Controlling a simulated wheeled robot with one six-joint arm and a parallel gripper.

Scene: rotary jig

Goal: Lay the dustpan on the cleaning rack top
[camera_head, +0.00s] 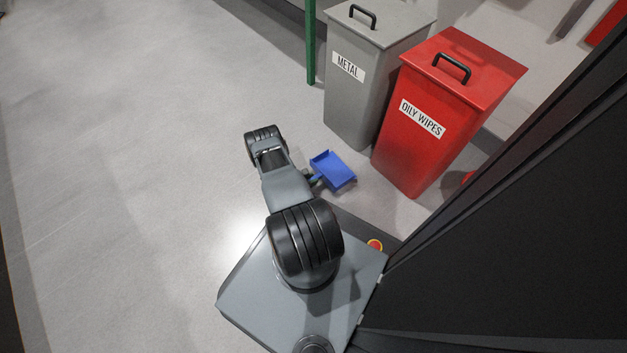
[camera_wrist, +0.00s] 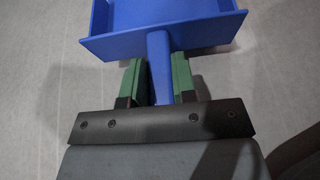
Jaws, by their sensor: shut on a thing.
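The blue dustpan (camera_head: 334,171) shows in the head view just right of my arm, in front of the bins. In the wrist view the dustpan (camera_wrist: 165,25) fills the top middle, with its handle pointing down toward my gripper. My gripper (camera_wrist: 161,80) has green-padded fingers on both sides of the handle and is shut on it. In the head view my gripper is mostly hidden behind my arm. Whether the dustpan touches the floor is hard to tell. No cleaning rack top can be made out for sure in either view.
A grey bin labelled METAL (camera_head: 368,75) and a red bin labelled OILY WIPES (camera_head: 425,125) stand close beyond the dustpan. A green post (camera_head: 310,45) stands left of the grey bin. A dark panel (camera_head: 520,230) is at the right. The floor (camera_head: 120,130) at left is clear.

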